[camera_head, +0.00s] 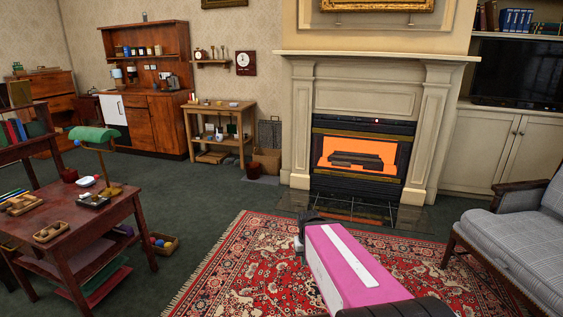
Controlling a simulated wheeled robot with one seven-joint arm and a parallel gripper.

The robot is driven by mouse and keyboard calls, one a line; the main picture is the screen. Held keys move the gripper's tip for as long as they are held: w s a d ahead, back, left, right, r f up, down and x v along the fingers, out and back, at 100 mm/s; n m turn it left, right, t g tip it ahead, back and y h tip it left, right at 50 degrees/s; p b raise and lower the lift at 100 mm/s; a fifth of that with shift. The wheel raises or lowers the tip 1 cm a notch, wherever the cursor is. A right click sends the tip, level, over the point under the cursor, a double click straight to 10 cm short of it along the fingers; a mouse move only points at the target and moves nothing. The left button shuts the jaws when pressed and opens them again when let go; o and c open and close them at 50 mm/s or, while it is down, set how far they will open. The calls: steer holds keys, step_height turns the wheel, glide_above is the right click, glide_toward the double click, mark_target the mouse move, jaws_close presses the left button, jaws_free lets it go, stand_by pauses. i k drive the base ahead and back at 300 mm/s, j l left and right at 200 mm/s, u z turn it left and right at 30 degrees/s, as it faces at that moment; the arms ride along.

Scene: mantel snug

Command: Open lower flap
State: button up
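The electric fire (359,155) sits in the pale fireplace surround, with a glowing orange opening. Below the glow is a dark lower panel (354,187) with a brassy strip above it. It looks closed and upright, and I cannot tell for certain that it is the lower flap. My pink and white arm link rises from the bottom of the picture, well short of the fire. I see no gripper fingers.
A patterned red rug (240,275) covers the floor before the dark hearth (408,216). A grey checked armchair (520,235) stands at the right. A reddish wooden desk (75,235) stands at the left.

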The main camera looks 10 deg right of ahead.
mark_target(365, 185)
steer(key=i+l+z, duration=0.3)
steer(key=i, duration=0.25)
steer(key=i+l+z, duration=0.3)
steer(key=i, duration=0.25)
steer(key=i+j+z, duration=0.1)
steer(key=i+z, duration=0.2)
steer(key=i, duration=0.3)
steer(key=i+u, duration=0.2)
steer(key=i, duration=0.25)
steer(key=i+l+u, duration=0.15)
steer(key=i, duration=0.3)
steer(key=i+l+u, duration=0.2)
steer(key=i, duration=0.25)
steer(key=i+l+u, duration=0.15)
steer(key=i, duration=0.3)
